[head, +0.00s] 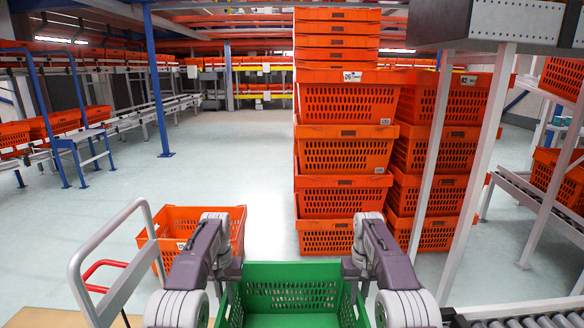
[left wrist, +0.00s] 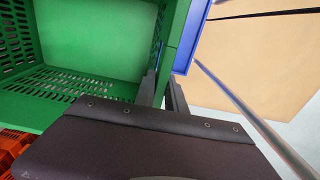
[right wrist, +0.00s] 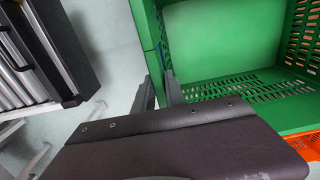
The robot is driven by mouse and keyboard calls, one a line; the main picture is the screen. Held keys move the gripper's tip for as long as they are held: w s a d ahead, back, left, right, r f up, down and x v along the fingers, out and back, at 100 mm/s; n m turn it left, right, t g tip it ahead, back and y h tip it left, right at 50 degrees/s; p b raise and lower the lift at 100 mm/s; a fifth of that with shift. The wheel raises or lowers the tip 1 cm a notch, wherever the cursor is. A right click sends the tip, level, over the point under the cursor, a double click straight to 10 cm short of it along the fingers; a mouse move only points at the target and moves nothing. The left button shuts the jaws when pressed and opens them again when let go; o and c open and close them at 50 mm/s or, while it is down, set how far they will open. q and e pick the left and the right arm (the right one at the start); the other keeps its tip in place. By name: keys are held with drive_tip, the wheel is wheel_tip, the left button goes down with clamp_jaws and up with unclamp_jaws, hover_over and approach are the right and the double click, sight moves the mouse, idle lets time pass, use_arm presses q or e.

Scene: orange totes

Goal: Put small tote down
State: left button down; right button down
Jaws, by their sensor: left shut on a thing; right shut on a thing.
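The small green tote (head: 290,292) is empty and hangs level in front of me, at the bottom middle of the head view. My left gripper (head: 234,270) is shut on its left wall, and my right gripper (head: 350,268) is shut on its right wall. The left wrist view shows the left fingers (left wrist: 162,90) clamped over the green wall. The right wrist view shows the right fingers (right wrist: 158,90) clamped over the opposite wall. What lies directly under the tote is hidden in the head view.
An orange tote (head: 190,232) stands at front left beside a grey handrail (head: 112,240). Tall stacks of orange totes (head: 345,165) stand ahead, right of centre. A roller conveyor (head: 530,318) is at the lower right. The floor (head: 230,150) ahead left is clear.

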use_arm(q)
drive_tip(key=shift+r, duration=0.1)
use_arm(e)
drive_tip(key=shift+r, duration=0.1)
